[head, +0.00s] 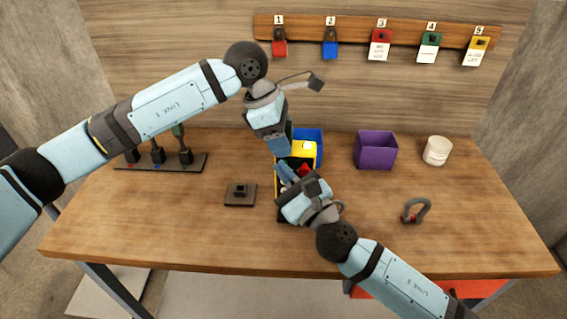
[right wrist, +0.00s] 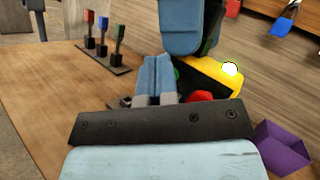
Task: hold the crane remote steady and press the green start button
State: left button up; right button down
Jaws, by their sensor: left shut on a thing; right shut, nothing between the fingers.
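The crane remote (head: 309,155) is a yellow box with a lit white lamp on top and a red button. It stands near the middle of the table, partly hidden behind both grippers. My left gripper (head: 280,147) comes down from above and is shut on the remote's upper left side. My right gripper (head: 284,172) is shut and empty, with its fingertips close in front of the remote. In the right wrist view, the remote (right wrist: 205,78) is right of my closed fingers (right wrist: 155,62). A bit of green button (right wrist: 177,74) shows beside them; I cannot tell whether they touch.
A blue bin (head: 314,134) is behind the remote, a purple bin (head: 376,151) and white jar (head: 437,151) to the right. A shackle (head: 416,211) lies front right. A dark plate (head: 240,195) and lever rack (head: 185,160) are left. Padlocks hang on the wall board (head: 355,27).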

dwell(0.3)
jog(key=shift+s, duration=0.85)
jog(key=shift+s, duration=0.1)
jog(key=s, duration=0.4)
jog(key=shift+s+a, duration=0.2)
jog(key=shift+s, duration=0.2)
pick_arm(q)
jog(key=o, duration=1.4)
jog(key=shift+r, duration=0.1)
